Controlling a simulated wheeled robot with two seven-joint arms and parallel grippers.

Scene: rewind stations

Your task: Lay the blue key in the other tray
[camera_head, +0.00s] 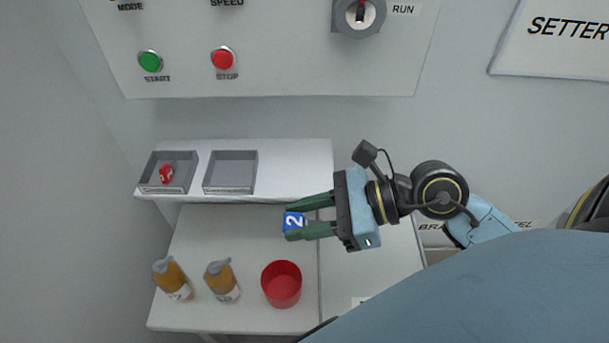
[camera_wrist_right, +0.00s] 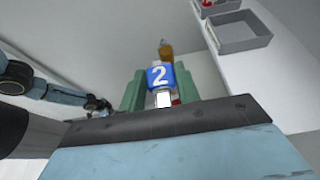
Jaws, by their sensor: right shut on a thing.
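In the right wrist view the key (camera_wrist_right: 160,76) shows between the fingers, with a pale shank below the head. The left tray (camera_head: 150,188) is grey and holds a red key (camera_head: 166,173). The right tray (camera_head: 230,186) is grey and empty; it also shows in the right wrist view (camera_wrist_right: 240,46).
The trays stand on a white shelf (camera_head: 290,170), with bare shelf right of them. Below are two amber bottles (camera_head: 174,282) (camera_head: 223,284) and a red cup (camera_head: 281,289) on a white table (camera_head: 230,235). A control panel (camera_head: 280,70) is above the shelf.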

